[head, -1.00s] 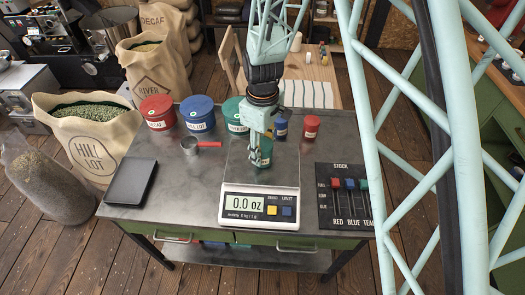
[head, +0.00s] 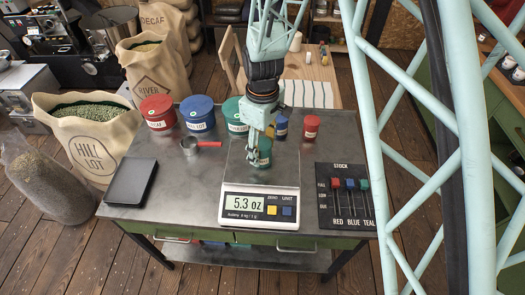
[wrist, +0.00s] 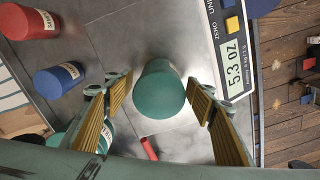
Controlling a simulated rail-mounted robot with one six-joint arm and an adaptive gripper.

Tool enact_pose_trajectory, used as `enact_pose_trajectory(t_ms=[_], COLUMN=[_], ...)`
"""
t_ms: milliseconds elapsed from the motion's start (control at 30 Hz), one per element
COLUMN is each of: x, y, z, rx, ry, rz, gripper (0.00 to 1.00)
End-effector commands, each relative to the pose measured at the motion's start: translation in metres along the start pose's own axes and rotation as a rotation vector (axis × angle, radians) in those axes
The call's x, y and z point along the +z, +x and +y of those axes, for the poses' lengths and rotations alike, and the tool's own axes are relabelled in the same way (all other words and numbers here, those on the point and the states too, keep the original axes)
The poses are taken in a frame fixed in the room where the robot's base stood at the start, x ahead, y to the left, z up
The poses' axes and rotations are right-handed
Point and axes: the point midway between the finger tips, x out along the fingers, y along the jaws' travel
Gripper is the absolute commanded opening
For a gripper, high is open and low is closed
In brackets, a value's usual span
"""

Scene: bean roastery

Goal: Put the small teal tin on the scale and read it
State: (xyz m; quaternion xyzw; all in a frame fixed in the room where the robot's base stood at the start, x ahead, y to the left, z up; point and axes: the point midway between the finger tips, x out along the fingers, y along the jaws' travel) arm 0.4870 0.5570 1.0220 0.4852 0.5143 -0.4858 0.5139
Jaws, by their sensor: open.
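The small teal tin (head: 263,153) stands upright on the weighing plate of the scale (head: 260,203). The scale's display (head: 243,203) reads 5.3 oz, and the wrist view shows the same reading (wrist: 235,65). My gripper (head: 262,143) is at the tin from above, partly hiding it in the head view. In the wrist view the tin (wrist: 160,90) sits between the two open finger pads (wrist: 160,100), with a gap on each side.
A small blue tin (head: 281,127) and small red tin (head: 311,127) stand behind the scale. Large red, blue and teal tins (head: 197,113) line the table's back. A red-handled scoop (head: 200,144) lies left of the scale. A stock board (head: 344,195) with sliders lies right.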

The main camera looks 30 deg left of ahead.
Motion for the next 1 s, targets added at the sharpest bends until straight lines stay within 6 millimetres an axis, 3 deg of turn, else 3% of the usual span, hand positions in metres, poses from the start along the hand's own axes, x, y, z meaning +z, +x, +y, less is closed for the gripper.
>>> enact_pose_trajectory(t_ms=[800,1000], x=[-0.001,0.0], y=[-0.095,-0.108], z=[0.001,0.0], rx=[0.002,0.001], ry=[0.0,0.0], rz=[0.002,0.001], gripper=[0.5,0.5])
